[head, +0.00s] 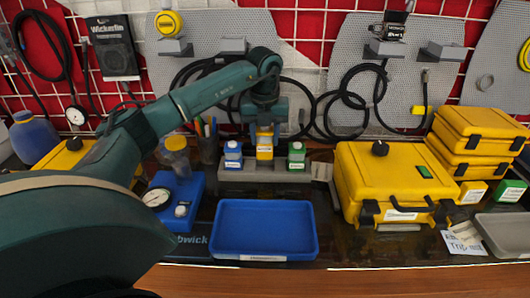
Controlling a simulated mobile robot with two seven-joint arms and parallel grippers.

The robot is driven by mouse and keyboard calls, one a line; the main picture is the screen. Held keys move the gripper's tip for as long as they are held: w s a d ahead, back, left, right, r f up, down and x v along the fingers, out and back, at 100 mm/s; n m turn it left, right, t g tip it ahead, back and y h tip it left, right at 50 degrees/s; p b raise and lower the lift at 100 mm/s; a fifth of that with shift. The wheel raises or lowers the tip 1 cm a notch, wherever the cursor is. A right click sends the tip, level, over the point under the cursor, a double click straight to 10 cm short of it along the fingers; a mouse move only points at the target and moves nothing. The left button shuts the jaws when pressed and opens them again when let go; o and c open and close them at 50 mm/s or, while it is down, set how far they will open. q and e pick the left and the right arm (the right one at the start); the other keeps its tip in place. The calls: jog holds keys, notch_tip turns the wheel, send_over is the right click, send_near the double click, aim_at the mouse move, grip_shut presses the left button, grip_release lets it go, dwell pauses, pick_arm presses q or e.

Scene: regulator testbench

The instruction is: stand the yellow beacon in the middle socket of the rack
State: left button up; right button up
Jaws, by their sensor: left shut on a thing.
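My left gripper (264,128) reaches in from the left and points down over the rack. It is shut on the yellow beacon (264,151), which is upright with a pale label on its front. The beacon is at the middle of the grey rack (265,174), between a blue-and-white beacon (233,154) on the left and a green-and-white one (297,154) on the right. The beacon's lower end meets the rack in the picture; I cannot tell whether it is fully seated. The middle socket is hidden. My right gripper is not in view.
An empty blue tray (308,230) lies in front of the rack. A blue gauge box (178,212) stands left of it, and a large yellow case (385,180) to the right. A pen cup (208,150) stands behind left. Black cables hang on the back panel.

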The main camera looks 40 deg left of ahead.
aim_at(265, 152)
pick_arm(q)
notch_tip(265, 152, down, 4)
jog(key=shift+f, duration=0.45)
jog(key=shift+f, duration=0.1)
jog(key=shift+f, duration=0.15)
jog(key=o, duration=1.1)
jog(key=shift+c, duration=0.2)
